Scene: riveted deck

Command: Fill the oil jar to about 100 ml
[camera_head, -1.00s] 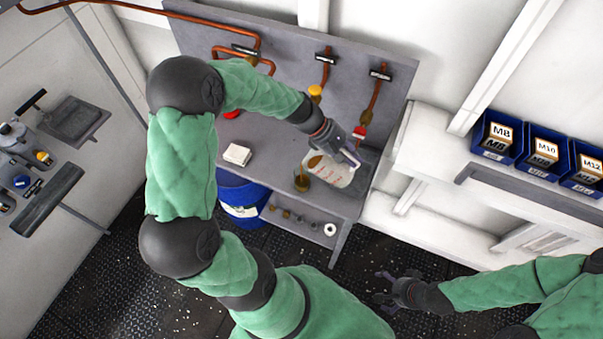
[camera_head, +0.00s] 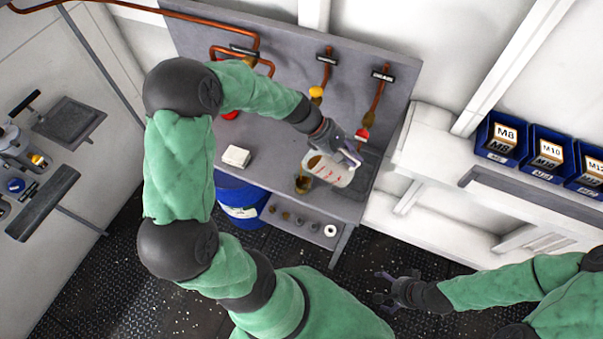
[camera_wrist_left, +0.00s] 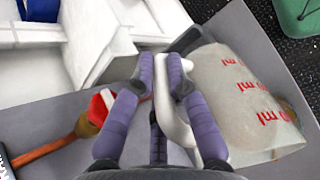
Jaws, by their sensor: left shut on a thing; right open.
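My left gripper (camera_head: 350,156) is shut on the handle of a pale, see-through measuring jug (camera_head: 340,176) with red markings. The jug is tilted, its mouth towards the left and brown liquid near it. The wrist view shows the purple fingers (camera_wrist_left: 160,68) around the white handle and red "ml" marks on the jug (camera_wrist_left: 240,95). A small jar (camera_head: 303,185) with brownish content stands on the bench just below and left of the jug's mouth. I cannot tell its level or see a pouring stream. My right gripper (camera_head: 388,290) is open and empty, above the floor.
Copper pipes with a yellow-handled tap (camera_head: 316,93) and a red-handled tap (camera_head: 363,134) run down the grey back panel. A white block (camera_head: 236,156) lies left on the bench. A blue drum (camera_head: 238,197) stands below. Blue bins (camera_head: 500,140) line the right shelf.

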